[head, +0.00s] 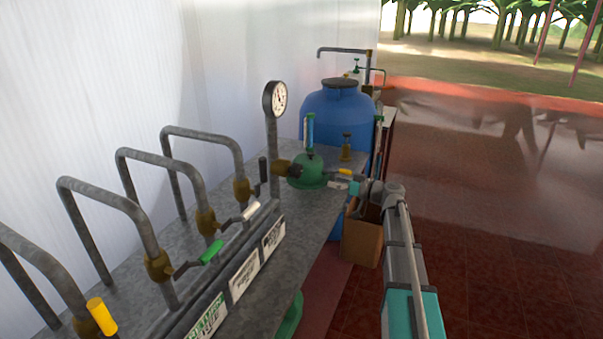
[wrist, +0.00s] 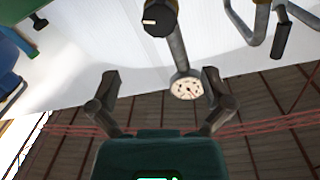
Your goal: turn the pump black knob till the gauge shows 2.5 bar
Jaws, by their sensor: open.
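The black knob (wrist: 158,21) shows at the top of the wrist view, with a pale mark on its face. The round white-faced gauge (wrist: 187,88) sits on the end of a grey pipe below it there; its reading is too small to tell. In the head view the gauge (head: 279,97) stands on an upright pipe, left of the green pump (head: 307,171). I cannot make out the black knob in the head view. My gripper (wrist: 160,80) is open and empty, its fingers apart, with the knob beyond the fingertips. In the head view my gripper (head: 343,181) is beside the pump, on its right.
A grey bench (head: 190,235) carries several bent pipes with coloured valve levers, left of the pump. A blue tank (head: 335,118) stands behind, with a cardboard box (head: 361,243) on the floor near it. The tiled floor (head: 490,230) at right is clear.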

